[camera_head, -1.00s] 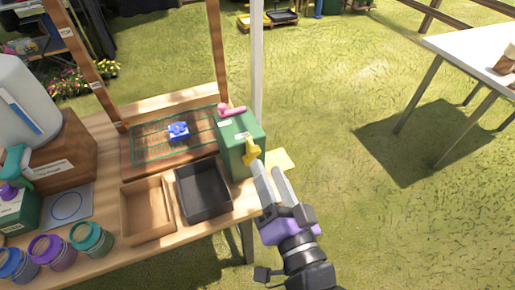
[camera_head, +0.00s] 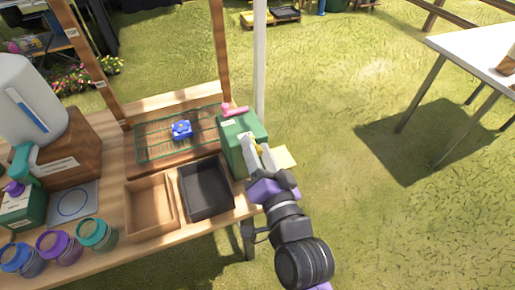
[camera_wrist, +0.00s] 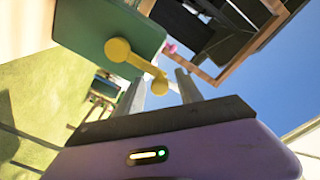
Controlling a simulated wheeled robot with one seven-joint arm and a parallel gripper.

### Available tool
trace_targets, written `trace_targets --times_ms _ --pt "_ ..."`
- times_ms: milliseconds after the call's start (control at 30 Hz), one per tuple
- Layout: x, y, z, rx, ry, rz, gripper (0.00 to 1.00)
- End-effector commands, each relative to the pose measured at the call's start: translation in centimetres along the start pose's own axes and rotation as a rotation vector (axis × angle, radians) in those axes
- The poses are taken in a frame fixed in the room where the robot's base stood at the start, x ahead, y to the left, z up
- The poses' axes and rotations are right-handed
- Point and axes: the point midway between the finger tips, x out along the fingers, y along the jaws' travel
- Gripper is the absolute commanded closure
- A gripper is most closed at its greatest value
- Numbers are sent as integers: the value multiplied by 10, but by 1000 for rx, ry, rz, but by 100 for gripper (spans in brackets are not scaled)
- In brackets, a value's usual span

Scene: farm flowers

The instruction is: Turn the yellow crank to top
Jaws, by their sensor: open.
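The green box (camera_head: 240,138) stands at the right end of the wooden table. The yellow crank (camera_wrist: 133,58) is on the box's side face in the wrist view, with its round hub on the green face and its knob end toward my gripper. In the head view my gripper mostly hides the crank. My gripper (camera_head: 258,148) is open, its fingers close to the crank at the box's right front. In the wrist view the crank's knob is near the space between the fingertips (camera_wrist: 160,84); I cannot tell if they touch. A pink crank (camera_head: 235,110) is on the box's top.
A black tray (camera_head: 232,198) and a wooden tray (camera_head: 128,202) lie left of my gripper. A blue valve-like piece (camera_head: 181,129) sits on a green grid behind them. A white post (camera_head: 259,60) rises behind the box. Open grass lies to the right.

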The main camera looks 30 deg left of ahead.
Motion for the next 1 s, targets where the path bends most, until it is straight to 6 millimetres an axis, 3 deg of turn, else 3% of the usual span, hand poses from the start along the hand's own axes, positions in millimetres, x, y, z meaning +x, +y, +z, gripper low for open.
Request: trace_targets --times_ms 33,267,1000 --pt "0 0 0 0 0 0 57" --pt "0 0 0 0 0 0 100" --pt "-1 1 0 0 0 1 100"
